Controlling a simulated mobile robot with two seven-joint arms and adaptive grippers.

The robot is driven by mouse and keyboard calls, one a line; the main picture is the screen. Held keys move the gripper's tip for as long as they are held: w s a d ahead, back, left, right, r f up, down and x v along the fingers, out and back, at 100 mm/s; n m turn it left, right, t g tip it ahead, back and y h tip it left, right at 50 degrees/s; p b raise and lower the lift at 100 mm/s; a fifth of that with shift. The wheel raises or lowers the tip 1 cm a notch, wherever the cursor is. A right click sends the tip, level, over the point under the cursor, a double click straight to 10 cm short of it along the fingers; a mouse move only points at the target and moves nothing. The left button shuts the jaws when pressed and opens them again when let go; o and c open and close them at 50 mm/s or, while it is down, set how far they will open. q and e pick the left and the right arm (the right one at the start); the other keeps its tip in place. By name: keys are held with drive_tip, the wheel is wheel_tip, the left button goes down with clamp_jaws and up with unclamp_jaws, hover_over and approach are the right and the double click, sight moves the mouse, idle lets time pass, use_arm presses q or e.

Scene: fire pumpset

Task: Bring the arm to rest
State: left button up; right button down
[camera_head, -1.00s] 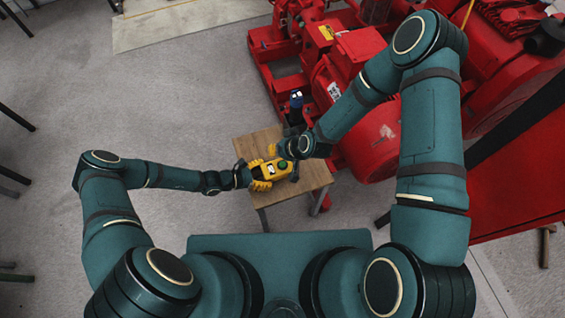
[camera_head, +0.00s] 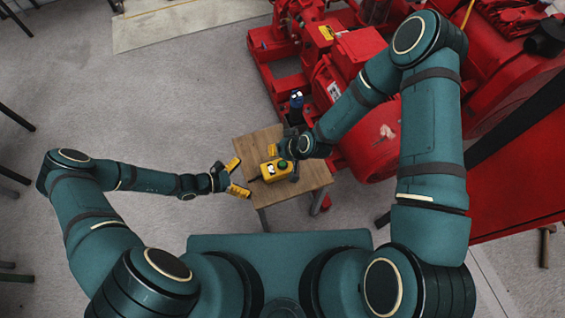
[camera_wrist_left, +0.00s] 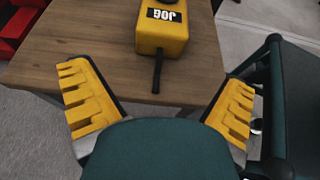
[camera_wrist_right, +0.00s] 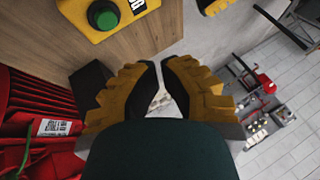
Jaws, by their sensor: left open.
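My left gripper (camera_head: 236,177) is open and empty, just off the left edge of the small wooden table (camera_head: 258,143). In the left wrist view its yellow fingers (camera_wrist_left: 157,85) stand wide apart, with table top between them. A yellow control box (camera_head: 270,172) with a green button and a label reading JOG lies on the table, apart from the left fingers; it also shows in the left wrist view (camera_wrist_left: 160,38). My right gripper is over the table's right side, its fingers mostly hidden in the head view. In the right wrist view its fingers (camera_wrist_right: 160,75) are nearly together with nothing seen between them.
Red pump machinery (camera_head: 365,110) fills the space behind and right of the table.

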use_arm(q)
drive_tip(key=shift+v, duration=2.2)
drive_tip(key=s+d+r+m+g+y, duration=0.35)
drive_tip(key=s+m+g+y, duration=0.2)
drive_tip(key=m, duration=0.45)
wheel_tip(320, 180, up, 11)
drive_tip(key=d+m+t+y, duration=0.1)
drive_tip(key=m+t+y, duration=0.2)
drive_tip(key=m, duration=0.7)
drive_tip(key=shift+s+d+y, duration=0.15)
drive_tip(key=shift+d+y, duration=0.2)
use_arm(e)
drive_tip(key=s+d+r+m+g+h, duration=0.2)
drive_tip(key=s+d+r, duration=0.3)
drive_tip(key=s+d, duration=0.4)
drive_tip(key=s+m, duration=0.1)
drive_tip(key=s, duration=0.1)
drive_tip(key=shift+s+d+r, duration=0.35)
drive_tip(key=shift+d+r, duration=0.05)
